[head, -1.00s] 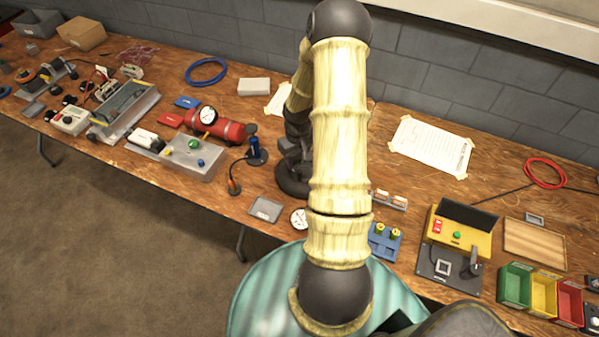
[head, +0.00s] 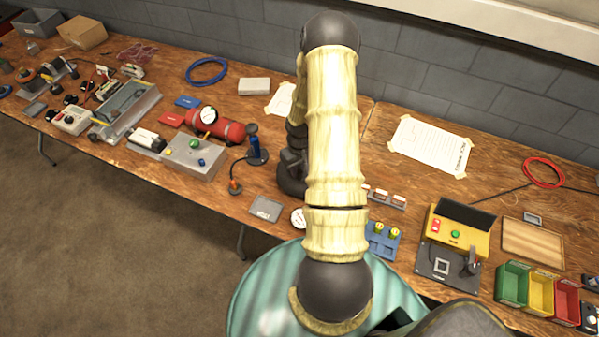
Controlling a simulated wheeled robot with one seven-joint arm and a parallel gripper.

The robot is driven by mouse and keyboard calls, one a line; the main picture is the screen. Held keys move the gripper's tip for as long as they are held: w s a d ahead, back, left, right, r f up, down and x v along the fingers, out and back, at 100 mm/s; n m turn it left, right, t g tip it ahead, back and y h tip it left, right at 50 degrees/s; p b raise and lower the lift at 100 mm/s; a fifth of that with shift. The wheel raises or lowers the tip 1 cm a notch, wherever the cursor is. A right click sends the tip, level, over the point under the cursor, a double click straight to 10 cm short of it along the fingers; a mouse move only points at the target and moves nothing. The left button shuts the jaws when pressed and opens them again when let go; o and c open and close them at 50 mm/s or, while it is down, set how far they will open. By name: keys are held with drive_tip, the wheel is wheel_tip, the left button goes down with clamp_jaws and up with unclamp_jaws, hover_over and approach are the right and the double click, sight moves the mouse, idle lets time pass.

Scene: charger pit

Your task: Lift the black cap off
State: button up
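My arm reaches up through the middle of the head view and folds down behind itself to the bench. Its dark end, with my gripper, is partly hidden behind the pale upper arm link, just right of a small black stand with a blue top (head: 254,148). I cannot make out the fingers, or whether they are open or hold anything. No black cap can be picked out for certain. Small dark round pieces (head: 70,99) lie near the multimeter at the left, too small to tell.
A red cylinder with a gauge (head: 228,131) and a grey box with a green knob (head: 190,160) stand left of my arm. A yellow control box (head: 455,233) and coloured bins (head: 512,285) are at the right.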

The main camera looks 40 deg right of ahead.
sight(299, 171)
clamp_jaws()
drive_tip(key=shift+r, duration=0.15)
wheel_tip(299, 171, up, 10)
drive_tip(key=b, duration=0.1)
idle(0.3)
idle(0.3)
